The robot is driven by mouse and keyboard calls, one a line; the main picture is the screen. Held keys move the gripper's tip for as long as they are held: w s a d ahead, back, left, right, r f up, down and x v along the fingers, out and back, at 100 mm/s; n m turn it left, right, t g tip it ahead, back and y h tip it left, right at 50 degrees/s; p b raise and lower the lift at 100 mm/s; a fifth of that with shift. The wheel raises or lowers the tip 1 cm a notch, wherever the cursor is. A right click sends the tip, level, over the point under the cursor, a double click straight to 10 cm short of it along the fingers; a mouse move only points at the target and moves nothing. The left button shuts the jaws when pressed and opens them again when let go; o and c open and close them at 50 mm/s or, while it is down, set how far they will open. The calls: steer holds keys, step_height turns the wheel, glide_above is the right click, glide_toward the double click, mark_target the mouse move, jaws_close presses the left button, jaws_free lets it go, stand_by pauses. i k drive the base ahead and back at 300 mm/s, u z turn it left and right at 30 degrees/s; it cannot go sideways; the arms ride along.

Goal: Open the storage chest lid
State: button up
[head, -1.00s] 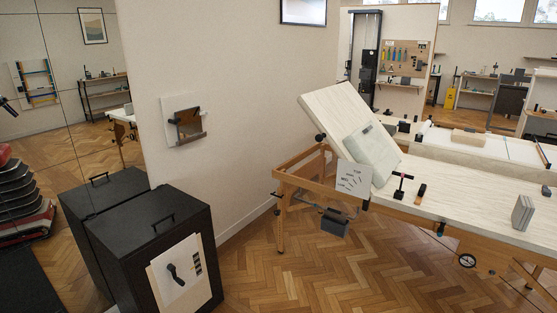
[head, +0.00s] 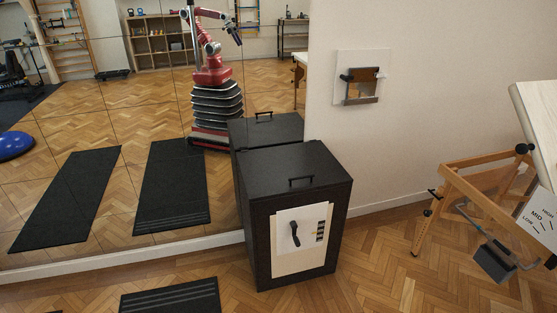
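The storage chest (head: 262,232) is a black box standing on the floor against the mirror, in the middle of the head view. Its lid (head: 270,166) lies flat and looks closed. A black bar handle (head: 301,182) stands up on the lid near its front edge. A pale panel (head: 303,240) with a dark curved shape is on the chest's front. My gripper is not directly in view. The mirror shows my red arm reflected, with its dark end raised well away from the chest; its fingers are too small to read.
The mirror wall (head: 60,190) is behind the chest and doubles it. A dark mat (head: 171,297) lies on the floor at front left. A wooden-framed bench (head: 470,190) stands at right. A small framed panel (head: 362,84) hangs on the wall. Parquet is clear between chest and bench.

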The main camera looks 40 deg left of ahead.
mark_target(280, 172)
steer(key=u, duration=0.25)
steer(key=i, duration=0.75)
steer(key=u, duration=1.1)
steer(key=i, duration=1.25)
steer(key=u, duration=0.45)
steer(key=k, duration=0.7)
steer(key=u, duration=0.55)
steer(key=i, duration=1.2)
